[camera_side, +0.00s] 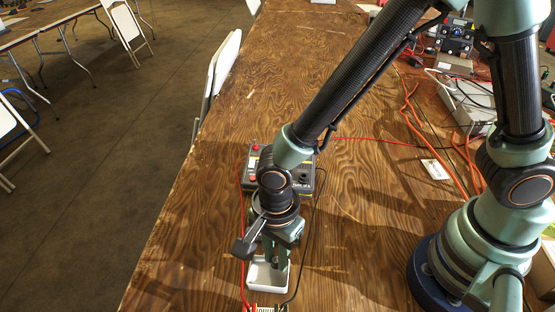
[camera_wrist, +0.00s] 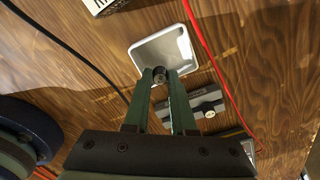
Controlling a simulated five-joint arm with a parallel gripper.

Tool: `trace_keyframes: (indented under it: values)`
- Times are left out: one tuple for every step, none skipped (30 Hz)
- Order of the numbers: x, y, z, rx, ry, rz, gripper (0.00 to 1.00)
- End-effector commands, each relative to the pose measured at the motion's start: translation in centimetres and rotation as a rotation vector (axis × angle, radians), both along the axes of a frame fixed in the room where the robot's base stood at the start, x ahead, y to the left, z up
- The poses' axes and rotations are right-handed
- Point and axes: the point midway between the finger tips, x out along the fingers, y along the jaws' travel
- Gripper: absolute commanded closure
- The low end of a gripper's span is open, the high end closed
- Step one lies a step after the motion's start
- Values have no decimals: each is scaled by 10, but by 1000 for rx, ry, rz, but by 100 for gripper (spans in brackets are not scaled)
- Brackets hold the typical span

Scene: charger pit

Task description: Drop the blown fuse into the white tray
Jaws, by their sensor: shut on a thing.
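My gripper (camera_side: 278,263) points down at the white tray (camera_side: 256,279). In the wrist view its two green fingers (camera_wrist: 160,76) are shut on a small dark, round-ended piece, which looks like the fuse (camera_wrist: 160,74). Only the fuse's end shows; the fingers hide the rest, and I cannot read whether it is blown. The tray (camera_wrist: 172,47) appears empty, and the fingertips overlap its near edge in the wrist view. In the side view the fingers stand over the tray; the fuse cannot be made out there, and its height above the tray is unclear.
A dark box with a red button and yellow markings (camera_side: 305,180) stands behind my gripper. A grey block (camera_wrist: 205,106) lies near the tray. Red (camera_wrist: 205,50) and black cables run on both sides. A white, black-striped item (camera_wrist: 98,5) lies beyond the tray.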

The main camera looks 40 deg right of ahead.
Motion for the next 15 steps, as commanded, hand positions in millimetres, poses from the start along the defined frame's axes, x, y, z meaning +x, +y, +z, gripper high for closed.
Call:
trace_keyframes:
  values:
    - [0, 0, 0, 0, 0, 0, 100]
    - [0, 0, 0, 0, 0, 0, 100]
    - [0, 0, 0, 0, 0, 0, 100]
    - [0, 0, 0, 0, 0, 0, 100]
    - [0, 0, 0, 0, 0, 0, 100]
    - [0, 0, 0, 0, 0, 0, 72]
    - [0, 0, 0, 0, 0, 0, 61]
    - [0, 0, 0, 0, 0, 0, 50]
    - [0, 0, 0, 0, 0, 0, 41]
    - [0, 0, 0, 0, 0, 0, 41]
    - [0, 0, 0, 0, 0, 0, 41]
    - [0, 0, 0, 0, 0, 0, 41]
    - [0, 0, 0, 0, 0, 0, 41]
    - [0, 0, 0, 0, 0, 0, 41]
    - [0, 0, 0, 0, 0, 0, 41]
